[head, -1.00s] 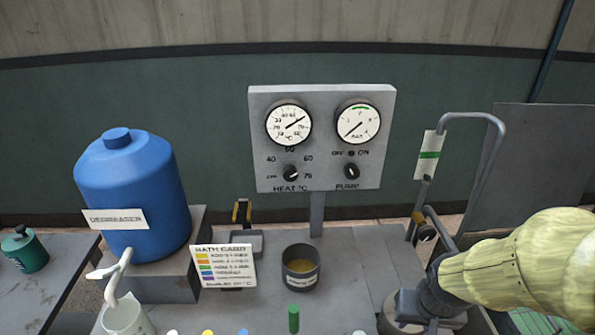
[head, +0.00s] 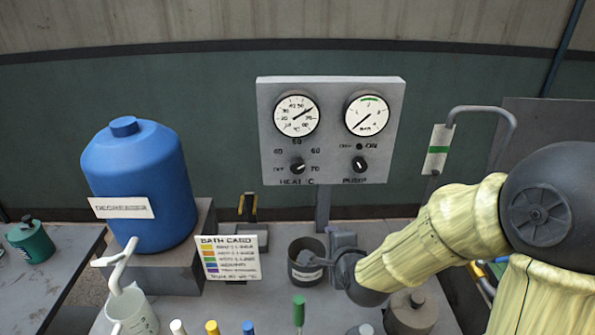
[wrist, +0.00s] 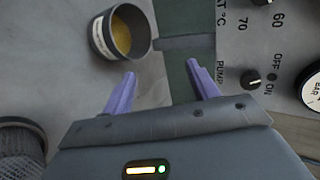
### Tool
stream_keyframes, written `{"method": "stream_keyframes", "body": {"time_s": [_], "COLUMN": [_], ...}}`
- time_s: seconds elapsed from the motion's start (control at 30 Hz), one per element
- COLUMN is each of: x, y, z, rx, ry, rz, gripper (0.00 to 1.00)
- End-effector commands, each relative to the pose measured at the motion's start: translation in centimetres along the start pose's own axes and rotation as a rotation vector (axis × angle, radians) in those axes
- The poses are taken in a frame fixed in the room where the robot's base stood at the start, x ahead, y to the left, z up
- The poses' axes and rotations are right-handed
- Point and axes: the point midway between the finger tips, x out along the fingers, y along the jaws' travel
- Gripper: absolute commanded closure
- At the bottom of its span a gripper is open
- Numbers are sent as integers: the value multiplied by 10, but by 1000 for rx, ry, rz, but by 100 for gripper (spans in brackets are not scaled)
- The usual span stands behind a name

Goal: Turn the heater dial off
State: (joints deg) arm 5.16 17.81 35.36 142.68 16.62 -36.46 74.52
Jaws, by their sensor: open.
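The heater dial (head: 298,167) is a small black knob on the grey panel (head: 391,130), above the HEAT °C label. Its white mark seems to point to the right, towards the 60–70 side and away from OFF, though it is small. The dial's edge shows at the top of the wrist view (wrist: 262,2). My gripper (head: 342,250) is below and right of the dial, apart from the panel, beside the dark cup. In the wrist view my gripper (wrist: 161,68) has its two purple fingers spread with nothing between them.
The black pump knob (head: 359,164) is right of the heater dial. Two gauges (head: 296,115) sit above. The dark cup (head: 306,272) stands under the panel, with the bath card (head: 230,257) and blue degreaser drum (head: 135,175) to its left. A bent grey pipe (head: 483,110) rises at right.

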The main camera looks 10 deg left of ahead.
Motion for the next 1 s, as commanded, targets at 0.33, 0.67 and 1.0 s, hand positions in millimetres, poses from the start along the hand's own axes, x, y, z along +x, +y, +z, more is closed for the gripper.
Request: {"method": "stream_keyframes", "body": {"time_s": [0.33,0.67,1.0], "x": [5,-17,-18], "y": [-55,-87,-89], "z": [58,69,69], "rx": [878,1432,1447], "ry": [-170,-342,-348], "rz": [-356,-542,-549], "gripper": [41,41,41]}}
